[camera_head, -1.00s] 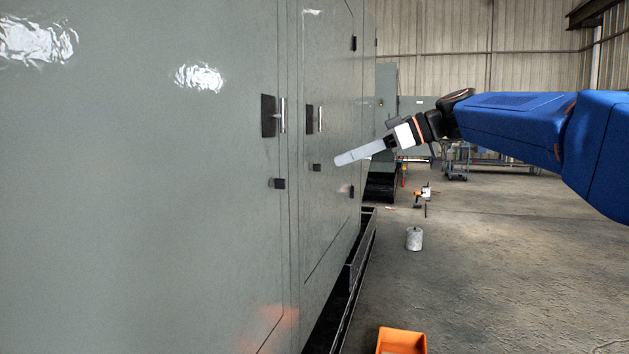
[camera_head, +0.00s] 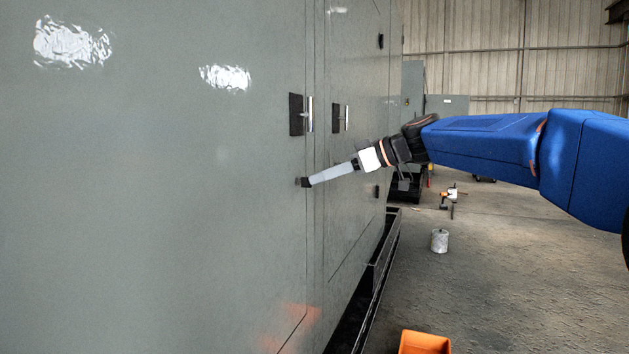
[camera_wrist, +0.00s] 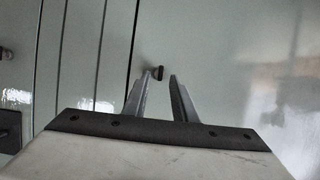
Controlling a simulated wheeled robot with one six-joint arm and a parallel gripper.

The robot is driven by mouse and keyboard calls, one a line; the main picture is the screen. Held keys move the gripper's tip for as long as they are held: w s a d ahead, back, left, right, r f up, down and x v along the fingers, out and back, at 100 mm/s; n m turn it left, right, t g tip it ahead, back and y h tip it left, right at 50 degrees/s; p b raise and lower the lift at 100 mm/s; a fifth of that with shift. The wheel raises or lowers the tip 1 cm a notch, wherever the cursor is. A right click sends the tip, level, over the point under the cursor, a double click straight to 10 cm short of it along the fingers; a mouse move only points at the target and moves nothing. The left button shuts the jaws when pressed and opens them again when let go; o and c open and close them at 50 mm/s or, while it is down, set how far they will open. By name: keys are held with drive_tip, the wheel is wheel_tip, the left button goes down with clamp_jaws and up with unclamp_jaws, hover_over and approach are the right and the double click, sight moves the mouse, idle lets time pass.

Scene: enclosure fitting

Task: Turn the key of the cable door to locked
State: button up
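A small dark key (camera_head: 304,182) sits on the grey cabinet door, near its right edge and below a black handle plate. In the wrist view the key (camera_wrist: 160,72) is a short dark bar, roughly upright in the picture, on a round base. My gripper (camera_head: 309,182) points at it from the right in the head view. In the wrist view my gripper (camera_wrist: 160,78) is open, with one finger to each side of the key's line and the tips close to it. I cannot tell whether they touch it. No label names the cable door.
Handle plates (camera_head: 297,114) and (camera_head: 336,118) sit above. Another key (camera_wrist: 6,53) shows at the wrist view's left edge. A dark rail (camera_head: 372,275) runs along the cabinet's foot. An orange bin (camera_head: 425,343) and white bucket (camera_head: 439,240) stand on the floor, otherwise largely open.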

sight(307, 182)
drive_tip(key=shift+x, duration=1.5)
clamp_jaws()
